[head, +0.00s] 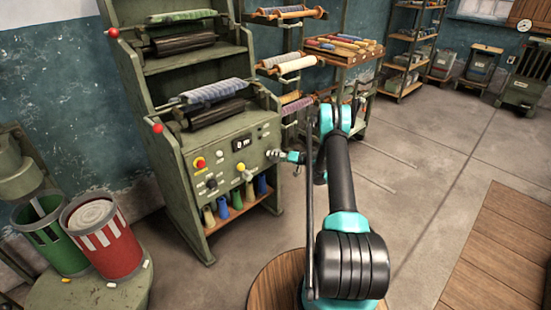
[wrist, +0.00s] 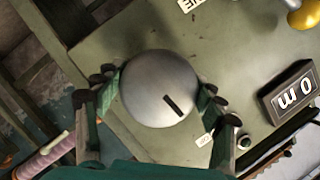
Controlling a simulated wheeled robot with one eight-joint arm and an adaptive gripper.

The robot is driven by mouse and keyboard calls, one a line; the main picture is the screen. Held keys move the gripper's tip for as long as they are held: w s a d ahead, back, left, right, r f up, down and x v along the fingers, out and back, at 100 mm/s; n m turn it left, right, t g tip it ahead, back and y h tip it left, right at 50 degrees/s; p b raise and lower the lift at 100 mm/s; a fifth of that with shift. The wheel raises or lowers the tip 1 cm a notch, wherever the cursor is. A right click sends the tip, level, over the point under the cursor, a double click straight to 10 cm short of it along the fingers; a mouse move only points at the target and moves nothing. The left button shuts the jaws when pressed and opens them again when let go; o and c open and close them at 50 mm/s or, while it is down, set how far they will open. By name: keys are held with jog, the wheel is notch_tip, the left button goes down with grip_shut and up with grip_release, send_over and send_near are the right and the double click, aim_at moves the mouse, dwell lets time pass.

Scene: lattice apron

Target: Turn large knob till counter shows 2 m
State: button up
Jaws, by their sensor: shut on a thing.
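The large knob is a round grey metal dome with a dark slot mark; it fills the middle of the wrist view (wrist: 150,85). In the head view the knob (head: 273,155) is small at the right end of the green machine's front panel. My gripper (wrist: 158,98) has its two fingers on opposite sides of the knob, shut on it. In the head view my gripper (head: 283,156) reaches the panel from the right. The counter (head: 241,143) is a dark display left of the knob and reads 0 m. It shows upside down in the wrist view (wrist: 292,92).
A yellow knob (head: 240,167) and a red button (head: 199,163) are on the same panel. Cones of yarn (head: 223,207) stand on the shelf below. A rolling rack (head: 343,50) stands behind my arm.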

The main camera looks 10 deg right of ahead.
jog(key=shift+m+y, duration=0.8)
jog(key=shift+m, duration=0.7)
jog(key=o, duration=1.2)
jog(key=v, duration=1.2)
